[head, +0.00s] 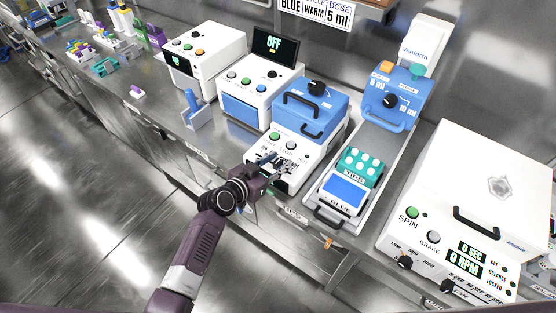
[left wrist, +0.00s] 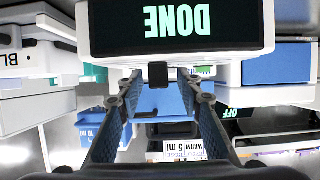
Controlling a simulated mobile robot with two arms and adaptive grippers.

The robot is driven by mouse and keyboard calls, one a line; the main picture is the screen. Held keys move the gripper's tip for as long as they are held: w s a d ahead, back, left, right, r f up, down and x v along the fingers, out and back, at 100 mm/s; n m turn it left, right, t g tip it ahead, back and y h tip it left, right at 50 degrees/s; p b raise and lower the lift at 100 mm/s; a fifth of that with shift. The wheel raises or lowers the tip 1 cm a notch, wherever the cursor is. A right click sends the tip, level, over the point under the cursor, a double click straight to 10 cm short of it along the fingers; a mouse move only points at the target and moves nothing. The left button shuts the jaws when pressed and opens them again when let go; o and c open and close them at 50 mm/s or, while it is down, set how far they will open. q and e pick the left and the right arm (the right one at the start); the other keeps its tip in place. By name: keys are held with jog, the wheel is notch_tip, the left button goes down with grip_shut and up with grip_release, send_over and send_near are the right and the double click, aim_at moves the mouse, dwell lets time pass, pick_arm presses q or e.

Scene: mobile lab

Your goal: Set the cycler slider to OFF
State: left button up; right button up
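The cycler appears to be the white machine with the blue lid, its front panel (head: 262,160) showing left of my left gripper (head: 280,163). The gripper is right at this panel and hides much of it. In the left wrist view, which is upside down, the machine's white front (left wrist: 265,25) has a dark screen (left wrist: 180,22) reading DONE. A small black block (left wrist: 158,74), which looks like the slider knob, lies between the two spread fingers of the left gripper (left wrist: 157,82). The gripper is open with gaps beside the block. My right gripper is out of view.
A machine with a screen (head: 275,44) reading OFF stands to the left. A tray with a teal rack (head: 360,166) and a blue-topped box (head: 345,191) is on the right. A large white spinner (head: 495,180) stands farther right. The floor (head: 80,200) in front is clear.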

pick_arm(q)
jog(key=shift+w+d, duration=0.15)
grip_shut()
dwell(0.4)
